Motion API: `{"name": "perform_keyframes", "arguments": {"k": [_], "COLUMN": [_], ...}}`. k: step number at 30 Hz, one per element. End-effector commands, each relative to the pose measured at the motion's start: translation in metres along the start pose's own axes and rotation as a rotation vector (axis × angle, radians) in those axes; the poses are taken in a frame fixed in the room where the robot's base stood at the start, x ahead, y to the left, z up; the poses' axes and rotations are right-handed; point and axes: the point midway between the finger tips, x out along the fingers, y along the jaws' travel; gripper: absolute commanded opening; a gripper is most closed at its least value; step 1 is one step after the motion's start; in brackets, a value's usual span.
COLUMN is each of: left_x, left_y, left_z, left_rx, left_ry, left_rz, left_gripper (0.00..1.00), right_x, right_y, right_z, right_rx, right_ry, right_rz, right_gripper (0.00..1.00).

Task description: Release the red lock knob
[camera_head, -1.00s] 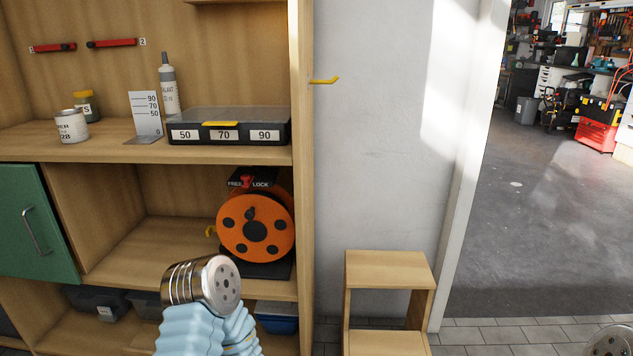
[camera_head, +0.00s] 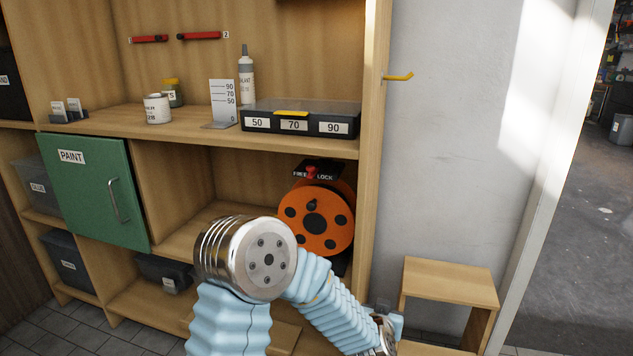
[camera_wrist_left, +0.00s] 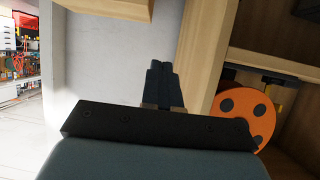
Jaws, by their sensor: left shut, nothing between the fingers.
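The red lock knob (camera_head: 312,173) sits on a black plate marked FREE on the left and LOCK on the right. The plate is above an orange cable reel (camera_head: 316,217) in the shelf bay; which word the knob points to is too small to tell. The reel also shows in the left wrist view (camera_wrist_left: 240,118), where the knob cannot be made out. My left gripper (camera_wrist_left: 163,82) is shut and empty, pointing away from the camera, to one side of the reel. In the head view my left forearm reaches down right, below the reel and knob; its fingers are hard to make out.
A black case (camera_head: 301,117) marked 50, 70 and 90 lies on the shelf above. A green PAINT door (camera_head: 95,188) is at the left. A wooden stool (camera_head: 450,282) stands right of the shelf, below a yellow hook (camera_head: 398,77). The white wall between is bare.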

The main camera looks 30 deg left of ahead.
Motion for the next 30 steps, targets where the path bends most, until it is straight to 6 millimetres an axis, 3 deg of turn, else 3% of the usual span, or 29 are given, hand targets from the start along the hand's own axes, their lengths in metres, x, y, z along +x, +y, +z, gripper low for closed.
{"name": "perform_keyframes", "arguments": {"k": [1, 3, 6, 9, 12, 15, 25, 30], "left_x": [-0.01, -0.036, -0.085, -0.129, -0.156, -0.166, -0.165, -0.154], "left_y": [-0.008, -0.028, -0.057, -0.082, -0.098, -0.104, -0.105, -0.116], "left_z": [-0.058, -0.126, -0.193, -0.229, -0.243, -0.248, -0.248, -0.253], "left_rx": [-0.006, -0.019, -0.063, -0.11, -0.14, -0.15, -0.149, -0.15], "left_ry": [0.139, 0.28, 0.394, 0.426, 0.422, 0.414, 0.412, 0.411], "left_rz": [-0.085, -0.225, -0.413, -0.554, -0.637, -0.669, -0.672, -0.674], "left_gripper": [0.0, 0.0, 0.0, 0.0, 0.0, 0.0, 0.0, 0.0], "right_x": [0.007, 0.012, 0.017, 0.02, 0.021, 0.021, 0.02, 0.019], "right_y": [0.004, 0.006, 0.009, 0.011, 0.012, 0.012, 0.012, 0.011], "right_z": [0.0, -0.001, -0.001, -0.002, -0.002, -0.002, -0.002, -0.002], "right_rx": [0.001, 0.003, 0.005, 0.006, 0.007, 0.007, 0.007, 0.006], "right_ry": [0.001, 0.003, 0.005, 0.006, 0.007, 0.007, 0.008, 0.007], "right_rz": [0.001, 0.003, 0.004, 0.006, 0.006, 0.007, 0.007, 0.006], "right_gripper": [0.45, 0.45, 0.45, 0.45, 0.45, 0.45, 0.45, 0.45]}}
